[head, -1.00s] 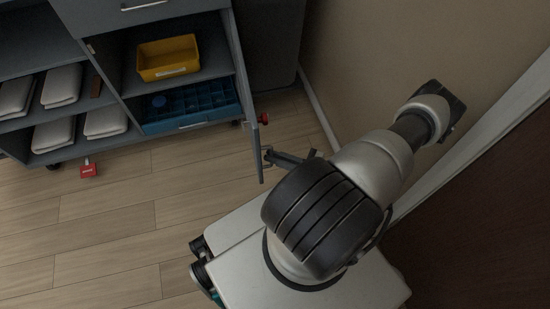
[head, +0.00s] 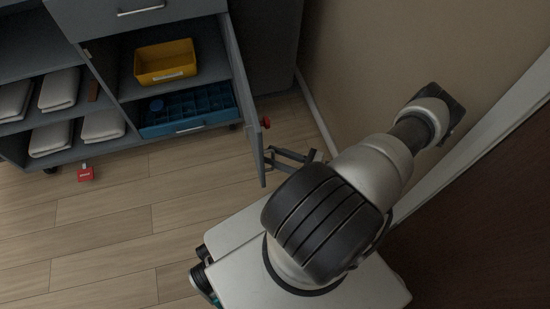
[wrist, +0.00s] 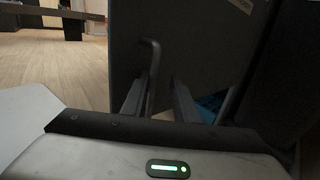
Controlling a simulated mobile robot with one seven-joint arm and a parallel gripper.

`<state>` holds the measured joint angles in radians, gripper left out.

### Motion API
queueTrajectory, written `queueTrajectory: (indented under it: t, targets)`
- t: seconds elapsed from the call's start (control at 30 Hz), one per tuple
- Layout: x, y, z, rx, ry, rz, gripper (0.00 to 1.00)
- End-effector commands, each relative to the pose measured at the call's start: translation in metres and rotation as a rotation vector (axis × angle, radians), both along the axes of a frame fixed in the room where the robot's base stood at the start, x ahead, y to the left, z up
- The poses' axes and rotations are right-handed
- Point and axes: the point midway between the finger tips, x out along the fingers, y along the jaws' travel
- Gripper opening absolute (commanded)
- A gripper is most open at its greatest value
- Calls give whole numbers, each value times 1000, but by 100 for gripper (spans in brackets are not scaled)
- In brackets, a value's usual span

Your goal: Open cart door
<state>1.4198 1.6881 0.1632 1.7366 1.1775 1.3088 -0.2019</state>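The cart door (head: 245,100) stands swung out from the right side of the grey cart, seen nearly edge-on in the head view. Its dark face (wrist: 185,45) fills the middle of the wrist view. A bar handle (wrist: 152,65) stands on that face. My gripper (head: 270,157) is beside the door's outer lower end, with its two fingers spread apart. In the wrist view the handle appears between the open fingers (wrist: 158,98); I cannot tell whether they touch it.
The open compartment holds a yellow bin (head: 166,62) and a blue divided tray (head: 188,108). Folded towels (head: 58,90) lie on the left shelves. A red padlock (head: 86,174) is on the floor. A wall (head: 375,65) is close on the right. Floor at front left is clear.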

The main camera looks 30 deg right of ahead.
Motion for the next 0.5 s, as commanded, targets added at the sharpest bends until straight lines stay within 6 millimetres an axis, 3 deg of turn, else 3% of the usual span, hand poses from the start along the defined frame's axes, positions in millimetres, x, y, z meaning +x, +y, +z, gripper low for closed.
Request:
queueTrajectory:
  t: [0.37,0.5]
  targets:
    - [-3,2,-1,4,4,4,28]
    - [-13,-5,-1,2,4,4,28]
